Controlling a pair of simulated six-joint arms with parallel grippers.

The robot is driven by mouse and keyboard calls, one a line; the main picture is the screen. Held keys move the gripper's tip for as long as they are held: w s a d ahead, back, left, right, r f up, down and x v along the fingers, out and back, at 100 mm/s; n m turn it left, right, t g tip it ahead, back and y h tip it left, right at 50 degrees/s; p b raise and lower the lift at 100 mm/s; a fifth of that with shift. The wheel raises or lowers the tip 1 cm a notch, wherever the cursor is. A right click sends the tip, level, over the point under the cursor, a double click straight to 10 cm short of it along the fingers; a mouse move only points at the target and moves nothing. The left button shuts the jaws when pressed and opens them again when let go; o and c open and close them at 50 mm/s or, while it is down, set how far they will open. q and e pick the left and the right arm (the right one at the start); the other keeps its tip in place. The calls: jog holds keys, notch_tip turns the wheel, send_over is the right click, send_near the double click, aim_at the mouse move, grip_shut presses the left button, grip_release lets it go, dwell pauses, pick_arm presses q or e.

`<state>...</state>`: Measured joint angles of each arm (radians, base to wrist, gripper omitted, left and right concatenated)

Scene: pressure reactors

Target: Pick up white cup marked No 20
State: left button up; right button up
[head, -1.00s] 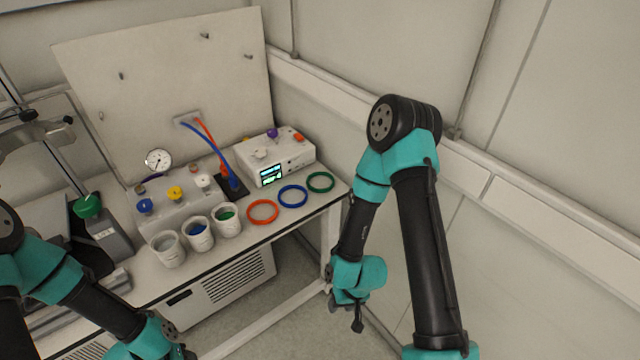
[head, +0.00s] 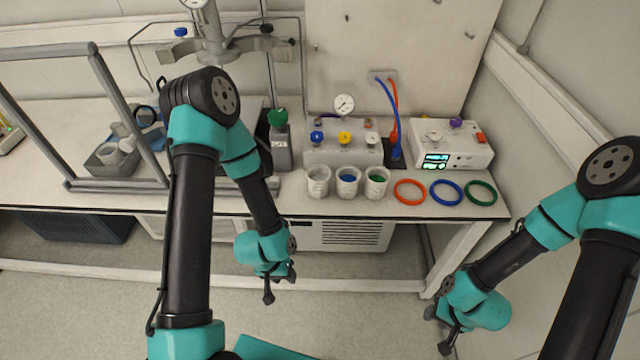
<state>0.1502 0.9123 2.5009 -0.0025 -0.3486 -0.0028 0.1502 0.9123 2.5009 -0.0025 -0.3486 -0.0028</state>
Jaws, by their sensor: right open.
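Three white cups stand upright in a row near the bench's front edge: one with a pale inside (head: 318,183), one with blue contents (head: 347,184) and one with green contents (head: 376,184). More white cups (head: 112,154) sit in a grey tray at the left. Cup markings are too small to read, so I cannot tell which is No 20. My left gripper (head: 270,286) hangs in front of the bench, below and left of the row, apart from the cups; its jaws are unclear. My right gripper (head: 442,332) is open and empty, low at the right, away from the cups.
Orange (head: 410,204), blue (head: 446,204) and green (head: 481,204) rings lie right of the cups. A valve box (head: 340,153) stands behind them, a display unit (head: 450,158) at right. A grey frame (head: 115,100) rises around the left tray.

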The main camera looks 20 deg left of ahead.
pick_arm(q)
jog(key=shift+o, duration=0.3)
jog(key=o, duration=1)
jog(key=shift+w, duration=0.1)
